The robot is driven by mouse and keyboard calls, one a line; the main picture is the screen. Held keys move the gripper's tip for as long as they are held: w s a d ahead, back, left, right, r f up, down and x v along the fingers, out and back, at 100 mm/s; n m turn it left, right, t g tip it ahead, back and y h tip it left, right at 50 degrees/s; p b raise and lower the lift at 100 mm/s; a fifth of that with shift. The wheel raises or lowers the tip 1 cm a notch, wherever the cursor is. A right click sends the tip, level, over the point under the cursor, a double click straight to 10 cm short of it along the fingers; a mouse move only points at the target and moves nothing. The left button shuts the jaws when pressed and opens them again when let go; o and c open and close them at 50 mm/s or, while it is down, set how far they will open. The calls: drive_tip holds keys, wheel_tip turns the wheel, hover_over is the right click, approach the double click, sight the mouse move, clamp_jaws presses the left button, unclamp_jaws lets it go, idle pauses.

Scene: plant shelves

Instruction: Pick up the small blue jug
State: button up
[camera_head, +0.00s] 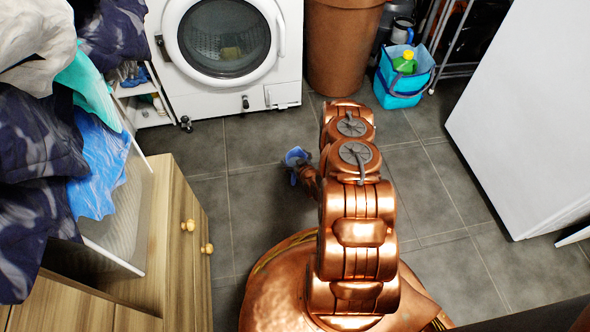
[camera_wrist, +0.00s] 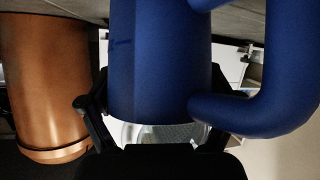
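The small blue jug (camera_head: 297,156) shows in the head view just left of the far end of my arm, over the grey floor tiles. In the wrist view the dark blue jug (camera_wrist: 160,60) fills the middle, with its curved handle on the right. My gripper (camera_wrist: 150,112) has one dark finger on each side of the jug's body and looks shut on it. The right finger lies near the handle's joint. The top of the wrist view cuts the jug off. I cannot tell whether it touches the floor.
A washing machine (camera_head: 222,50) stands at the back, beside a brown bin (camera_head: 342,45). A turquoise basket (camera_head: 402,90) sits right of the bin. A wooden cabinet (camera_head: 175,235) with clothes above is on the left; a white appliance (camera_head: 525,120) is on the right. The floor between is clear.

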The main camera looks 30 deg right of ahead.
drive_tip(key=c, duration=1)
drive_tip(key=shift+r, duration=0.2)
